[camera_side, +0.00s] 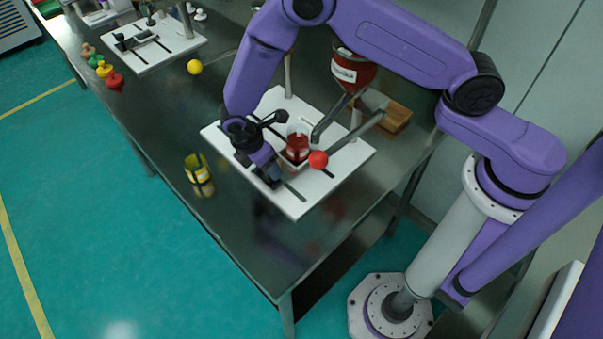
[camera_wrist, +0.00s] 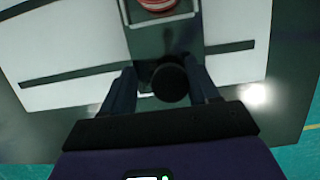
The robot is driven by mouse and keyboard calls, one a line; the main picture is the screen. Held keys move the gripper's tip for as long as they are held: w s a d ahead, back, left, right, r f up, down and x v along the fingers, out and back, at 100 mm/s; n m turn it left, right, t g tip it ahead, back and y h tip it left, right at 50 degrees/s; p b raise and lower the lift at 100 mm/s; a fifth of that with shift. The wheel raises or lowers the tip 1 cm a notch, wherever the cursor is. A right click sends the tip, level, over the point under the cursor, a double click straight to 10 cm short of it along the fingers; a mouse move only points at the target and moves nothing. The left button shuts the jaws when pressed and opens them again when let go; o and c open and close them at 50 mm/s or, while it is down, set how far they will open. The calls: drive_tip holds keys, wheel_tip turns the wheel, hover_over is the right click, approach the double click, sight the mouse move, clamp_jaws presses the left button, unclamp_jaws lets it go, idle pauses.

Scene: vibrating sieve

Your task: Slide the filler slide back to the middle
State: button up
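The filler slide, a dark strip with a pale-rimmed holder (camera_wrist: 193,10), lies on the white board (camera_side: 352,160). A red-filled cup (camera_side: 297,148) sits in the holder, and its edge shows in the wrist view (camera_wrist: 157,4). My gripper (camera_side: 271,180) points down at the board's front left part, in front of the cup. In the wrist view its two fingers stand either side of a round black knob (camera_wrist: 170,82) at the slide's near end. The right finger is close to the knob; a gap shows at the left. The fingers look open. The side view hides the knob behind my gripper.
A red-filled hopper (camera_side: 345,75) with a metal spout stands behind the cup. A red ball-ended lever (camera_side: 318,159) sticks out right of the cup. A second white board (camera_side: 165,45) is at the back left.

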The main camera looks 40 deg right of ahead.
drive_tip(key=shift+w, duration=3.15)
drive_tip(key=o, duration=0.8)
drive_tip(key=shift+c, duration=0.2)
drive_tip(key=v, duration=0.9)
